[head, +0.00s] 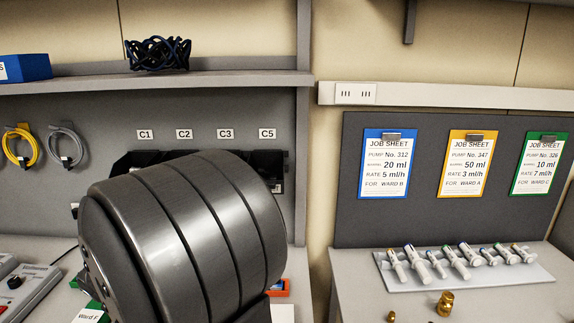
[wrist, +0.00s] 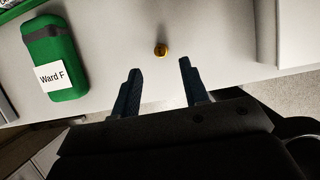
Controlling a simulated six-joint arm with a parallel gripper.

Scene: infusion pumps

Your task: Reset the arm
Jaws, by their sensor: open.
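My gripper (wrist: 158,73) shows in the wrist view with its two dark fingers spread apart and nothing between them. It hangs over the front edge of a light worktop. A small brass weight (wrist: 161,50) stands on the worktop just beyond the fingertips, apart from them. In the head view my own large dark arm link fills the lower middle and hides part of the bench. The gripper does not show there.
A green case labelled Ward F (wrist: 53,62) lies left of the fingers. On the right bench are a rack of syringes (head: 455,262) and a brass weight (head: 446,303). Job sheets (head: 386,163) hang behind. Dark bins (head: 268,165) stand partly hidden behind my arm.

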